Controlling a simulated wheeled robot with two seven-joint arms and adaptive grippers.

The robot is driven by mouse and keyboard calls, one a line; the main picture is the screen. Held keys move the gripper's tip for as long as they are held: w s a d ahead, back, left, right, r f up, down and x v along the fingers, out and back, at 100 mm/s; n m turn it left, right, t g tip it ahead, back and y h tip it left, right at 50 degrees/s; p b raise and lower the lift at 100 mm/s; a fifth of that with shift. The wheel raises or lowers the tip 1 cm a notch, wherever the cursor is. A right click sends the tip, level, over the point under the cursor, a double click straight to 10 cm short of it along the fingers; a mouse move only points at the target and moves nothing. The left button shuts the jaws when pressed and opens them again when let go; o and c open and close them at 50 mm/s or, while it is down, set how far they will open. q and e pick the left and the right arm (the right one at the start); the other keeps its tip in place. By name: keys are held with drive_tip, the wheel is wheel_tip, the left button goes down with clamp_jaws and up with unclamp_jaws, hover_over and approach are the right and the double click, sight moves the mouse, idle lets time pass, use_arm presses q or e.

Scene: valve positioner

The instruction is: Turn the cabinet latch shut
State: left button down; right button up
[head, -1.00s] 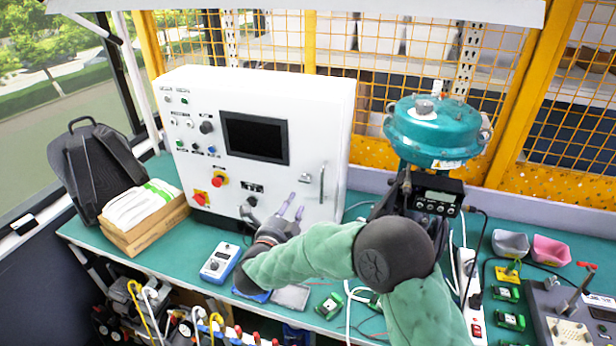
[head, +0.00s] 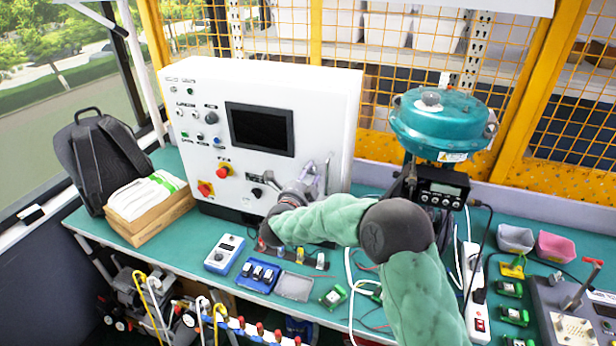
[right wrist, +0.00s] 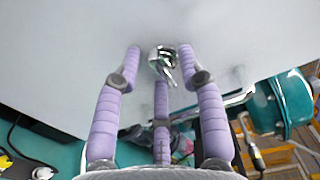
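The white control cabinet (head: 330,100) stands on the bench with its front facing me. In the right wrist view the small chrome latch (right wrist: 163,62) sits on the white door, its lever tilted down to the right. My right gripper (head: 308,180) is at the lower right of the door and hides the latch in the head view. In the right wrist view its purple fingers (right wrist: 160,66) are spread open, two on either side of the latch and one below. I cannot tell whether they touch it. My left gripper is not in view.
The door's chrome handle (head: 327,172) is close beside the gripper. A teal valve actuator (head: 440,125) stands to the right. A blue-white meter (head: 224,254), a blue box (head: 258,276) and a grey tray (head: 294,287) lie on the bench in front.

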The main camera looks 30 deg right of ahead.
clamp_jaws()
drive_tip(key=shift+f+n, duration=0.1)
drive_tip(key=shift+n, duration=0.2)
drive_tip(key=shift+s+d+n+p, duration=0.15)
drive_tip(key=shift+n+p, duration=2.2)
drive_tip(key=shift+n, duration=2)
drive_tip(key=shift+s+a+n+p, duration=0.1)
drive_tip(key=shift+n+p, duration=2.2)
drive_tip(key=shift+n, duration=2.05)
